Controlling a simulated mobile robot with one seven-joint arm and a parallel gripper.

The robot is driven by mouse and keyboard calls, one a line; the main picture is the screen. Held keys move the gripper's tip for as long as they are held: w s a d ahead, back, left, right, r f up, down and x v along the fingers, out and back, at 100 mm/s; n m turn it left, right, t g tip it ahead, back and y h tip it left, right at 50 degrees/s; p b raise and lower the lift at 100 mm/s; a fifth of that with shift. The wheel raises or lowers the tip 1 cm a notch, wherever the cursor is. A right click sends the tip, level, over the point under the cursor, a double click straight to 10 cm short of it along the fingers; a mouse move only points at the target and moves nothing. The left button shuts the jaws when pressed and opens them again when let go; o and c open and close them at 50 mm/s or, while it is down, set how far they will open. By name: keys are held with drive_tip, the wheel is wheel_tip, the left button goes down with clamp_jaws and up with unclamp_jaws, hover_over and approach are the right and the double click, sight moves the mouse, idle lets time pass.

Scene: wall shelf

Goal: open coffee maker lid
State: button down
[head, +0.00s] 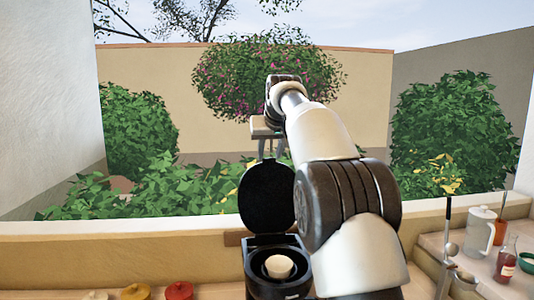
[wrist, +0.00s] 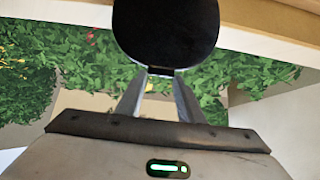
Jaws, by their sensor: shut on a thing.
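The black coffee maker (head: 262,285) stands at the bottom centre of the head view. Its round black lid (head: 267,193) is raised upright at the back, and a pale round piece (head: 279,266) shows in the open top. In the wrist view the lid (wrist: 167,30) fills the top centre. My gripper (head: 272,148) is above the raised lid, fingers pointing down. In the wrist view its fingertips (wrist: 161,72) are shut on the lid's edge. The exact contact is small and partly hidden.
Yellow (head: 135,292) and red (head: 179,291) lidded pots are at the bottom left. A low ledge (head: 140,262) runs behind; bushes lie beyond it.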

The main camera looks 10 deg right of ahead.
drive_tip(key=shift+w+r, duration=0.3)
drive_tip(key=shift+w, duration=0.2)
drive_tip(key=shift+r, duration=0.15)
drive_tip(key=c, duration=1.2)
unclamp_jaws()
drive_tip(key=v, duration=1.7)
drive_tip(key=shift+a+r, duration=0.1)
